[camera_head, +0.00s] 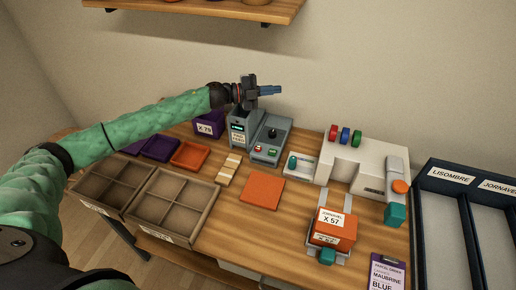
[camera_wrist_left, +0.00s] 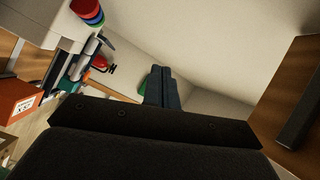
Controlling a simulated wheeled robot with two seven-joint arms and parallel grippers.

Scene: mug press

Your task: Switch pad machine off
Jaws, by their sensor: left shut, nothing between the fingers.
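A grey machine (camera_head: 270,140) stands near the wall at the back middle of the table, with a dark knob on top and small coloured buttons on its sloped front. A taller grey unit (camera_head: 240,127) with a lit green display and a small label stands directly left of it. I cannot tell for sure which of the two is the pad machine. My left gripper (camera_head: 279,90) is above them, shut and empty, its blue-grey fingers pointing right. The fingers also show in the left wrist view (camera_wrist_left: 160,84), with a green thing partly hidden behind them. My right gripper is not in view.
A white press (camera_head: 365,165) with red, blue and green mugs or caps on top stands to the right. An orange box (camera_head: 334,229) is before it. An orange pad (camera_head: 262,190) lies mid-table. Brown divided trays (camera_head: 172,204) are at left, a dark rack (camera_head: 455,205) at right.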

